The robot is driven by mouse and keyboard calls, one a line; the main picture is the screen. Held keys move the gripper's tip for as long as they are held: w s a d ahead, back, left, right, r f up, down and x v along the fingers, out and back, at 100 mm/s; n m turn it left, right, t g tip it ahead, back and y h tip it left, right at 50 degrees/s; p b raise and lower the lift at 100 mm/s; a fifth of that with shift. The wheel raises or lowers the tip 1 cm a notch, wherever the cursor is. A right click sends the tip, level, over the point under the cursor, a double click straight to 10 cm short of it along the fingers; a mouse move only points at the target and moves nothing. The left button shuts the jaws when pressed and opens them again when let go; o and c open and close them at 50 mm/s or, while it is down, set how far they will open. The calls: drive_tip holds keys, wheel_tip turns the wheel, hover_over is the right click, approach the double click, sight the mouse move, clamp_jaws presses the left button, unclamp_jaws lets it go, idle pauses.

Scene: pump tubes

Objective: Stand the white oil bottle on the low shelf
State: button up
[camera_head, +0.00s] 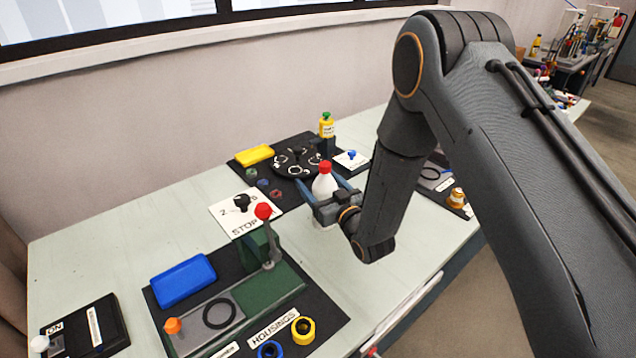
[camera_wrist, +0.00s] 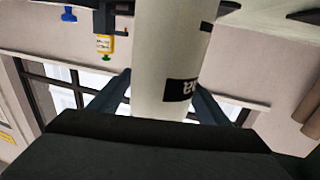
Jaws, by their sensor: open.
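The white oil bottle (camera_head: 323,185) stands upright with a red cap near the middle of the table. It fills the centre of the wrist view (camera_wrist: 172,55), with part of a black label showing. My gripper (camera_head: 327,188) is open, with one finger on each side of the bottle. In the wrist view the jaws (camera_wrist: 160,88) show as blue-grey fingers left and right of the bottle. The bottle's lower part is partly hidden behind my gripper in the head view. I cannot make out a low shelf in either view.
Behind the bottle are a black round plate (camera_head: 297,162), a yellow bottle (camera_head: 326,126) with a green cap, and a yellow block (camera_head: 254,155). A green lever press (camera_head: 262,285) and a blue tray (camera_head: 183,281) stand front left. The table (camera_head: 130,235) is bare at left.

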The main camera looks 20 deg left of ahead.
drive_tip(key=b+v, duration=0.2)
drive_tip(key=v, duration=1)
drive_tip(key=shift+w, duration=0.1)
